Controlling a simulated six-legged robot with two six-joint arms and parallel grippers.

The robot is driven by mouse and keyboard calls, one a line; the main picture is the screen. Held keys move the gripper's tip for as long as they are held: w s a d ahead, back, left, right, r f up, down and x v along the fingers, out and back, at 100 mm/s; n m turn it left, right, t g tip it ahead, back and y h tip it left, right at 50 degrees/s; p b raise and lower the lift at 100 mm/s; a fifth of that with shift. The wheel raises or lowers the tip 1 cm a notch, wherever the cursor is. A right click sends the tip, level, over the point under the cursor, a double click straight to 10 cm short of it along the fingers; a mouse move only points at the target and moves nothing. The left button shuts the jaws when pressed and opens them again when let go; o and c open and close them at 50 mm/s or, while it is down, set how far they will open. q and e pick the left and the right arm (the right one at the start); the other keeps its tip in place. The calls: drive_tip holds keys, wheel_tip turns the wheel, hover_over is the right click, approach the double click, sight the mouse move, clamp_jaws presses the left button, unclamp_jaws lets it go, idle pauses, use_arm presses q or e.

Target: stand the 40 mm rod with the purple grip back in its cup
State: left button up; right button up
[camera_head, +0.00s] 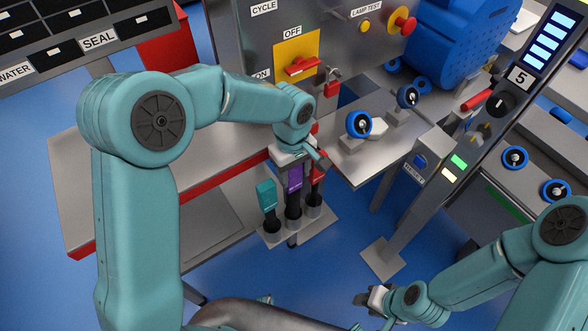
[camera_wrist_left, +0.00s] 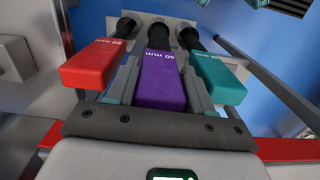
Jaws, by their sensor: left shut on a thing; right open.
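The rod with the purple grip (camera_head: 294,178), marked 40 mm in the left wrist view (camera_wrist_left: 160,82), is between the fingers of my left gripper (camera_head: 292,164), which is shut on the grip. The rod is about upright, its black shaft pointing down at the middle cup (camera_wrist_left: 158,31) of the stand (camera_head: 325,222). The shaft's lower end overlaps the cup; I cannot tell how deep it sits. A teal-grip rod (camera_head: 266,194) and a red-grip rod (camera_head: 317,172), marked 20 mm, stand in the cups on either side. My right gripper (camera_head: 374,299) is open and empty at the lower right.
A metal bench (camera_head: 225,150) with a red edge lies behind and left of the stand. A control panel (camera_head: 240,40) with a switch stands at the back. A grey post with a reset box (camera_head: 428,160) rises to the right. Blue floor (camera_head: 330,270) is clear in front.

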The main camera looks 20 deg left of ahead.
use_arm(q)
drive_tip(key=shift+w+f, duration=0.1)
drive_tip(key=shift+f, duration=0.3)
drive_tip(key=o, duration=1.1)
drive_tip(key=r, duration=1.1)
drive_tip(key=r+p, duration=0.1)
drive_tip(key=r, duration=0.4)
drive_tip(key=shift+w+a+r, duration=0.2)
drive_tip(key=shift+a, duration=0.1)
